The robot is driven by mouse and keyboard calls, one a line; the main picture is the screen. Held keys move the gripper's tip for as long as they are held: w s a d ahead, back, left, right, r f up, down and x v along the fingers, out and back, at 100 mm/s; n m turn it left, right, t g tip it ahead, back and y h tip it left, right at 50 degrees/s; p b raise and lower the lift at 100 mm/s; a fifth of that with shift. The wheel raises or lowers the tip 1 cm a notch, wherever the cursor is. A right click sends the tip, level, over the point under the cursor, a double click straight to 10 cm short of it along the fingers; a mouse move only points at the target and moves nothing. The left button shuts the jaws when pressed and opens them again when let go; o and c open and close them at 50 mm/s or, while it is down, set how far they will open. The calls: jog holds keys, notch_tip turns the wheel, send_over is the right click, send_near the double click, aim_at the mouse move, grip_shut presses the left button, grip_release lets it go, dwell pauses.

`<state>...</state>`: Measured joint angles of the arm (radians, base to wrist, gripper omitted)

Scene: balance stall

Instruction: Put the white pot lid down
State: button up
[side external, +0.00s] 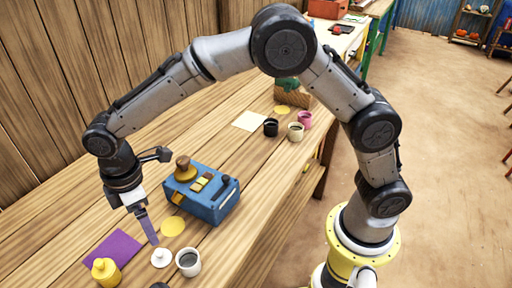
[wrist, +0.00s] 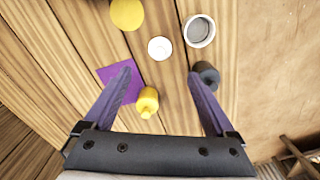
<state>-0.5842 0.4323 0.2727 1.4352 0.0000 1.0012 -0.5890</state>
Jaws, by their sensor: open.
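The white pot lid (side external: 161,258) lies on the wooden table beside a white mug, apart from it. It also shows in the wrist view (wrist: 160,48) as a small round white disc with a knob. My gripper (side external: 152,238) is open, with its purple fingers pointing down close to the lid in the side view. In the wrist view my gripper (wrist: 160,76) has its fingers wide apart, with nothing held between them. The lid appears just beyond the fingertips there. The white mug (side external: 188,262) has a grey inside and also shows in the wrist view (wrist: 211,29).
A yellow lidded container (side external: 105,272) stands by a purple mat (side external: 111,248). A yellow disc (side external: 173,226) lies near a blue box (side external: 214,199). A dark item (wrist: 208,73) is beside the right finger. Cups (side external: 295,132) stand farther back. The table's edge is to the right.

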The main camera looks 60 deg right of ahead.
jog(key=s+d+r+m+t, duration=0.1)
jog(key=s+d+r+m, duration=0.25)
jog(key=d+r, duration=0.4)
jog(key=s+d+r+m+t, duration=0.2)
jog(key=s+d+r+m, duration=0.15)
jog(key=d+r, duration=0.4)
jog(key=s+d+m+t, duration=0.1)
jog(key=s+d+m, duration=0.2)
jog(key=s+d, duration=0.2)
jog(key=s+d+f+m+t, duration=0.1)
jog(key=s+d+m, duration=0.2)
jog(key=s+d, duration=0.3)
jog(key=s, duration=0.5)
jog(key=shift+s+d+f+t, duration=0.2)
jog(key=shift+s+f+t, duration=0.05)
jog(key=shift+s+t, duration=0.05)
